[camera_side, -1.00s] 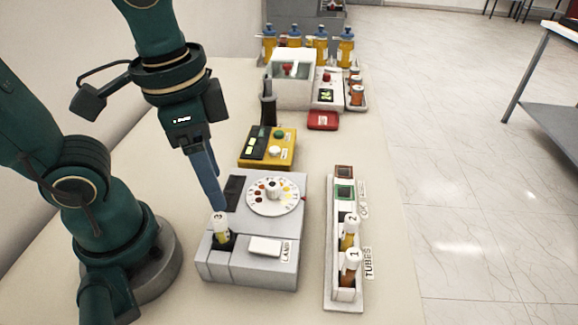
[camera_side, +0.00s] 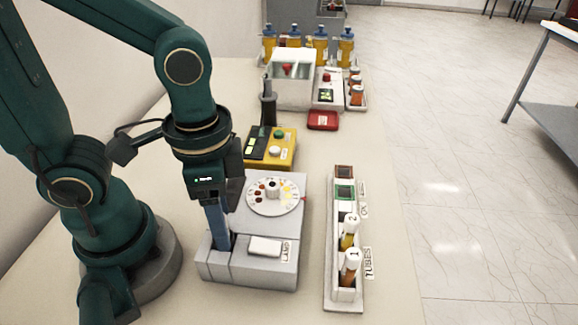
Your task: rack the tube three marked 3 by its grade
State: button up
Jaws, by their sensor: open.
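My gripper (camera_side: 219,240) points straight down over the front left well of the grey comparator box (camera_side: 262,272), its blue fingers reaching into the well area. The jaws are open. Tube 3, with its white cap, is hidden behind the fingers, so I cannot tell how they sit around it. The long pale rack (camera_side: 331,262) stands to the right. It holds tube 1 (camera_side: 350,262) and tube 2 (camera_side: 349,232), both upright with white caps and amber contents. At its far end are a green-framed slot (camera_side: 344,192) and a red-brown-framed slot (camera_side: 344,172).
A colour dial (camera_side: 272,195) and a white block (camera_side: 265,246) sit on the box. Behind it are a yellow button box (camera_side: 281,153), a red case (camera_side: 322,120), a white cabinet (camera_side: 290,92) and several amber bottles (camera_side: 320,48). The table between box and rack is clear.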

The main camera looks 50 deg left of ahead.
grip_shut()
